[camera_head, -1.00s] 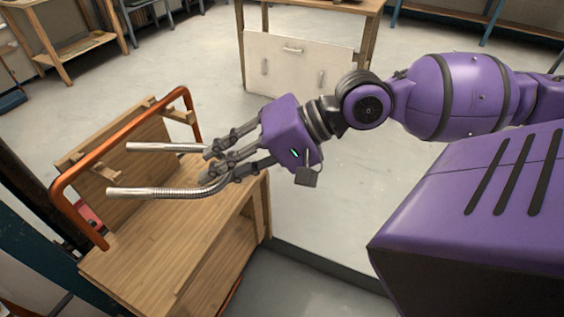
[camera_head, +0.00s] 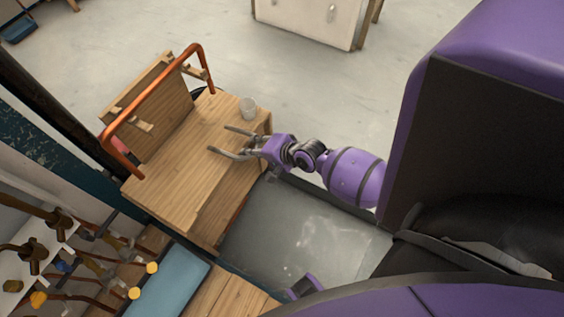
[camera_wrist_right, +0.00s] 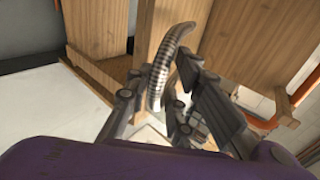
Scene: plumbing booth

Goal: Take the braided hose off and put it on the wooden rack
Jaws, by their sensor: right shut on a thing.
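The braided hose (camera_head: 228,154) is silvery and bent into a U, with its two straight ends pointing left in the head view. My right gripper (camera_head: 252,146) is shut on its bend and holds it over the right part of the wooden bench. In the wrist view, the ribbed hose (camera_wrist_right: 162,68) rises from between the fingers (camera_wrist_right: 165,105). The wooden rack is a slanted board (camera_head: 160,108) with short pegs at the bench's back, left of the hose and apart from it. My left gripper does not show.
An orange bent rail (camera_head: 150,95) runs along the board. The bench top (camera_head: 185,185) is bare in front of the board. Pipes and valves (camera_head: 70,240) stand at the lower left.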

